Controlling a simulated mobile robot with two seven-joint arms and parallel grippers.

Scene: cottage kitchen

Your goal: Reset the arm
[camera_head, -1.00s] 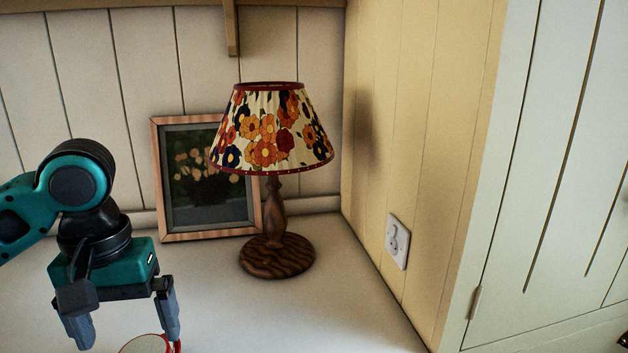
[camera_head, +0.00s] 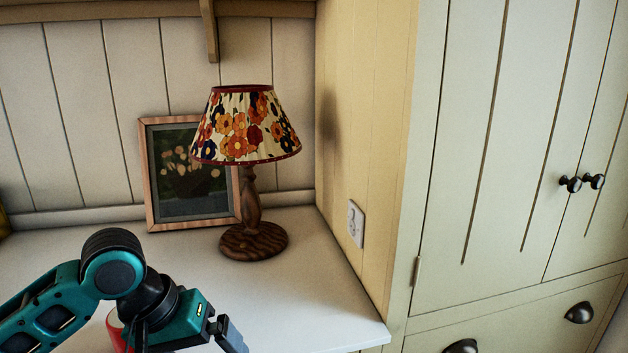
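My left arm comes in from the lower left in the head view. Its teal and black gripper (camera_head: 188,332) is low over the white counter (camera_head: 285,300), in front of the lamp and apart from it. One dark finger shows at the bottom edge. The fingertips are cut off below the frame, so I cannot tell its opening or whether it holds anything. A red and whitish object (camera_head: 116,328) shows partly behind the gripper's wrist; most of it is hidden. My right gripper is out of view.
A floral-shaded lamp (camera_head: 250,215) stands on the counter before a framed picture (camera_head: 150,185) leaning on the wall. A socket (camera_head: 356,223) is on the yellow side wall. A cabinet (camera_head: 470,180) with dark knobs fills the right. Counter right of the gripper is clear.

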